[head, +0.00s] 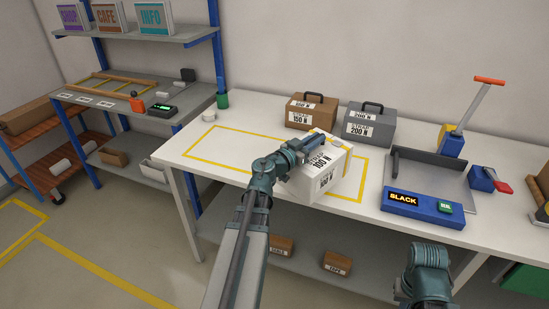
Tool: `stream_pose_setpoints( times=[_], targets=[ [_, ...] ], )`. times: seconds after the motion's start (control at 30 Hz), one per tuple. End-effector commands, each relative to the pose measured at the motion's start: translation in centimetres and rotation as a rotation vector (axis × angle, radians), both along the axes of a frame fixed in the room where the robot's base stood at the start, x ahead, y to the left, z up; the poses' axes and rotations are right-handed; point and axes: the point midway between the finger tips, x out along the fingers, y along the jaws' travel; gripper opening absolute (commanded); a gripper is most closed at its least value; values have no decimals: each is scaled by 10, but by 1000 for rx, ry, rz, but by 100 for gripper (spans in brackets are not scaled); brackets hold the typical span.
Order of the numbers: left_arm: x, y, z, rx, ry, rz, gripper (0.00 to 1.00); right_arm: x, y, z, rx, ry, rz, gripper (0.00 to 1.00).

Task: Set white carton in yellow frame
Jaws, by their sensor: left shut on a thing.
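The white carton (327,182), with black "100 N" labels, is at the right part of the yellow frame (224,127) marked on the white table. It is turned at an angle to the frame and hides part of its outline. I cannot tell whether its underside touches the table. My left gripper (306,151) is at the carton's upper left edge and shut on it; the fingertips are hard to make out. Part of my right arm shows at the bottom right, but its fingers do not show.
Behind the carton stand a brown case (312,112) and a grey case (370,127). To the right are a blue display box reading "BLACK" (422,207) and a grey tray-like device (432,172) with a lever. The left part of the frame is bare.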

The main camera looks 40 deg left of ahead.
Motion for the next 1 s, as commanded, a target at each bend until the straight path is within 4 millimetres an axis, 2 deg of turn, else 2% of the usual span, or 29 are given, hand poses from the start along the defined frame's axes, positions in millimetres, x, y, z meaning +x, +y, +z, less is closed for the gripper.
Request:
stream_pose_setpoints(
  times=[0.03, 0.1, 0.5, 0.83, 1.0],
  targets=[
    [-1, -10, 1, -4, 0, 39, 0, 0, 0, 1, 0, 0, 0, 0],
    [0, -15, 1, -5, 2, 103, 0, 0, 0, 2, 0, 0, 0, 0],
    [-12, -28, -1, -10, 19, 368, 0, 0, 0, 3, 0, 0, 0, 0],
    [-16, -28, -1, -10, 22, 415, 0, 0, 0, 4, 0, 0, 0, 0],
    [-18, -21, -3, -8, 22, 415, 0, 0, 0, 2, 0, 0, 0, 0]
  ],
)
